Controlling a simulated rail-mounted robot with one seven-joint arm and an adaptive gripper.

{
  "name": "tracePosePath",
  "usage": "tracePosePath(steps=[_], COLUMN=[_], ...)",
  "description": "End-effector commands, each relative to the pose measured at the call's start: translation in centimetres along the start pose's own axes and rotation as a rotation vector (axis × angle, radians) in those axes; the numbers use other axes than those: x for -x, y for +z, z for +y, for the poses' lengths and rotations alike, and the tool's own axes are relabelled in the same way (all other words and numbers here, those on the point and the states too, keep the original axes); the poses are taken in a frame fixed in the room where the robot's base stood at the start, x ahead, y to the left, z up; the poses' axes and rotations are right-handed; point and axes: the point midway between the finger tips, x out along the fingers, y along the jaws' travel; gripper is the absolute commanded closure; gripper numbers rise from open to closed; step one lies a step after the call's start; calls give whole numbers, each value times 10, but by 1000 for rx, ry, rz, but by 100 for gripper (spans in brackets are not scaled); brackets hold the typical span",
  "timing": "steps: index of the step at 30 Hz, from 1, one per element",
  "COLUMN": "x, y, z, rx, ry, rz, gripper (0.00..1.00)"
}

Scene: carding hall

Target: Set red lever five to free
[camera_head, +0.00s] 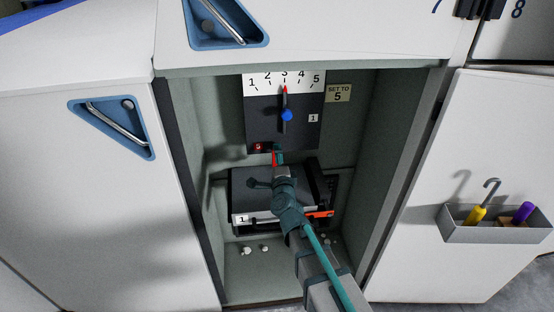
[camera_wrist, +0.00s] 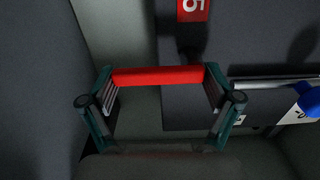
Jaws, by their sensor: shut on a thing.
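The red lever (camera_wrist: 157,76) shows in the wrist view as a straight red bar, spanning between the two fingers of my gripper (camera_wrist: 160,88). My fingers are shut on its ends. In the head view the lever (camera_head: 274,159) is a small red strip beside my gripper (camera_head: 279,154), just below the dark dial panel (camera_head: 260,128). A red label with a 5 (camera_wrist: 193,8), upside down in the wrist view, sits on the dark surface beyond the bar. The lever's mount is hard to make out.
A blue knob (camera_head: 287,115) sits on the dial, whose red pointer is at 3. A sign reads "SET TO 5" (camera_head: 338,93). A dark box (camera_head: 248,184) stands below the panel. Recess walls stand on both sides. An open door with a grey tool tray (camera_head: 490,233) is at right.

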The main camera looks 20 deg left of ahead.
Motion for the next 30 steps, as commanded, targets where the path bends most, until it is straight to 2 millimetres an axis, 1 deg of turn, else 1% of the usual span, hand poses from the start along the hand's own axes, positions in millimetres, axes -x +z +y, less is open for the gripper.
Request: tracePosePath(steps=[1,2,3,12,16,20,27,30], x=[0,0,0,0,6,20,57,69], y=[0,0,0,0,0,0,-1,-1], z=[3,3,3,1,1,1,1,1], rx=[-10,-10,-9,-4,-3,-3,-4,-5], ry=[5,5,4,2,2,2,3,3], rz=[-1,-1,-1,-1,-2,-2,-1,-1], gripper=[6,1,0,0,0,0,0,0])
